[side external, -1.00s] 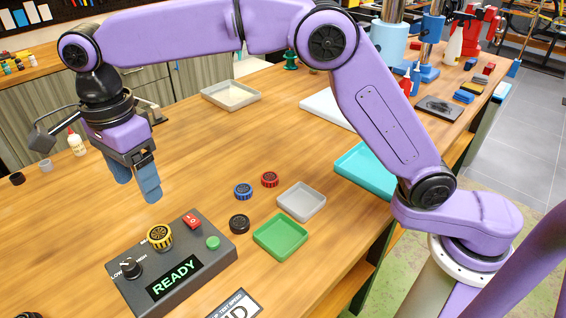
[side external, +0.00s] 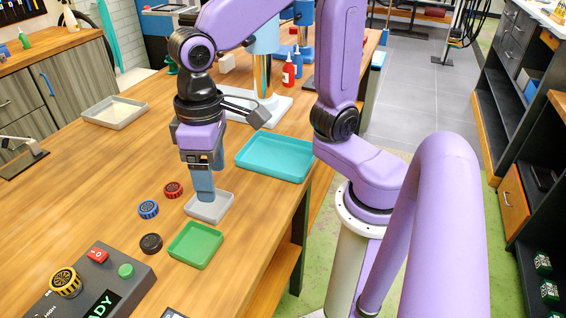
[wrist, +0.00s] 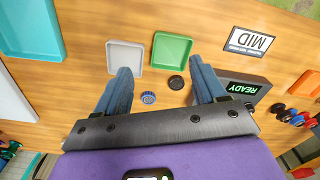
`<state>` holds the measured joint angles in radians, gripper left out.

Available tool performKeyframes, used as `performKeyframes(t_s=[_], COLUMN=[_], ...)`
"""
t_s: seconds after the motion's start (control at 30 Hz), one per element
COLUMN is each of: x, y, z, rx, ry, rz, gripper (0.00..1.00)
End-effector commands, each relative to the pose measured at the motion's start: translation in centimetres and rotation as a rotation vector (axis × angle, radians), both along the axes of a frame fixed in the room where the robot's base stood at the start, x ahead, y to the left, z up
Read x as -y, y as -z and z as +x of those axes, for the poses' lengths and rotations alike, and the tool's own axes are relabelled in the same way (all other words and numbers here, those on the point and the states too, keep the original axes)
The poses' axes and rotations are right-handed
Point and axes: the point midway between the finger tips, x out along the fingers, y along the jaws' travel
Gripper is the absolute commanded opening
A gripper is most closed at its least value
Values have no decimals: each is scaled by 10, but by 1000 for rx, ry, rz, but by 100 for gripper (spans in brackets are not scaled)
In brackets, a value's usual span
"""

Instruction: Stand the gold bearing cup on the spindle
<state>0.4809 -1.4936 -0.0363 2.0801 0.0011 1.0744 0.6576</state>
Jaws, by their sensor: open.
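No bare spindle is clear to me; whatever is under the cup is hidden. My gripper (side external: 203,192) points down with blue fingers over or beside the far left part of the grey tray (side external: 222,208). In the wrist view, my gripper's fingers (wrist: 160,64) are spread apart with nothing between their tips. The gold cup is not clear in the wrist view.
Red (side external: 173,189), blue (side external: 148,209) and black (side external: 151,243) cups stand on the wooden table. A green tray (side external: 193,262) is in front of the grey tray, a teal tray (side external: 262,175) behind right. A red switch (side external: 98,254) and green button (side external: 126,270) rise from the box.

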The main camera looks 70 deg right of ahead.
Motion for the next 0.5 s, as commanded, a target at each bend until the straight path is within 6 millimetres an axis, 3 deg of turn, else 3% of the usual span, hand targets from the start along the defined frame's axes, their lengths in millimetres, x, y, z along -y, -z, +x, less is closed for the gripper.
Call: performKeyframes(t_s=[0.03, 0.2, 0.33, 0.5], x=[19, 71, 98, 114], y=[5, 23, 35, 43], z=[-14, -59, -83, -98], rx=[3, 11, 16, 20], ry=[-94, -427, -612, -731], rz=[1, 0, 0, -1], gripper=[70, 70, 70, 70])
